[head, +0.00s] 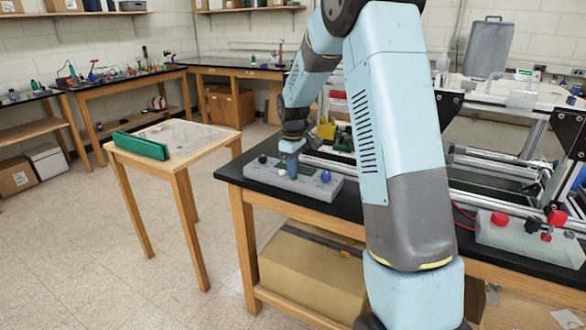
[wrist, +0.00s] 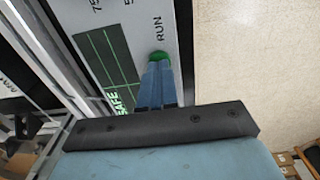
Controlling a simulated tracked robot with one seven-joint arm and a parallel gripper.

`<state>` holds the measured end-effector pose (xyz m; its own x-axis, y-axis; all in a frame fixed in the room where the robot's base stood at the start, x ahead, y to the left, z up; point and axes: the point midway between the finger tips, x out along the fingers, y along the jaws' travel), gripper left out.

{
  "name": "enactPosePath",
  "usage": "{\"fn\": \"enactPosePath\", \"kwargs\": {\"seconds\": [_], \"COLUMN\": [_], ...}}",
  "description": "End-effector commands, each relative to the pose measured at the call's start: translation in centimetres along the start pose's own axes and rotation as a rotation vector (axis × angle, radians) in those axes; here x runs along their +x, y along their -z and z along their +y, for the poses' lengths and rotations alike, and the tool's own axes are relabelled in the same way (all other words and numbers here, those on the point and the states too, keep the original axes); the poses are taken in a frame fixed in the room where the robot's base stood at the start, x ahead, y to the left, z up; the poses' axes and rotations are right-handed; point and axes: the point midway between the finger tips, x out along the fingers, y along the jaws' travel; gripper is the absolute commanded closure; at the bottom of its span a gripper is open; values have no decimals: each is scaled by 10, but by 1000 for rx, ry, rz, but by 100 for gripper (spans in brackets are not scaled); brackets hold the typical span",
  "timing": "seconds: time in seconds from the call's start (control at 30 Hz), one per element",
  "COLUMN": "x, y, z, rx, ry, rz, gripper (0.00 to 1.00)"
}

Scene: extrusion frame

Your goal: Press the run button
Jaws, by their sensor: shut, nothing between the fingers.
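The run button is a green round button (wrist: 158,55) beside the printed word RUN in the wrist view. It sits on a light grey control box (head: 310,190), which lies on the black bench top in the head view. My gripper (wrist: 158,66) is shut and empty, its blue fingers together. Its fingertips overlap the near edge of the green button in the wrist view; I cannot tell whether they touch it.
A dark display (wrist: 100,60) with green lines and the word SAFE is beside the button. The box also bears a blue knob (head: 326,176) and a black knob (head: 262,158). An aluminium frame (head: 480,158) and a box with red knobs (head: 520,235) stand to the right.

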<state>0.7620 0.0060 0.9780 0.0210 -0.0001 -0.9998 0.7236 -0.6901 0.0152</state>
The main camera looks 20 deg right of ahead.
Motion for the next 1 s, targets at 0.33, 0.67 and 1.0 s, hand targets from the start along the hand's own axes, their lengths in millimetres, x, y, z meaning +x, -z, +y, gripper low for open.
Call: {"fn": "enactPosePath", "kwargs": {"seconds": [0.33, 0.67, 1.0], "x": [-37, -104, -140], "y": [-2, -1, 0], "z": [-4, -2, -2], "rx": [-1, 0, -1], "ry": [-1, -5, -4], "rz": [1, 5, 4], "gripper": [100, 100, 100]}}
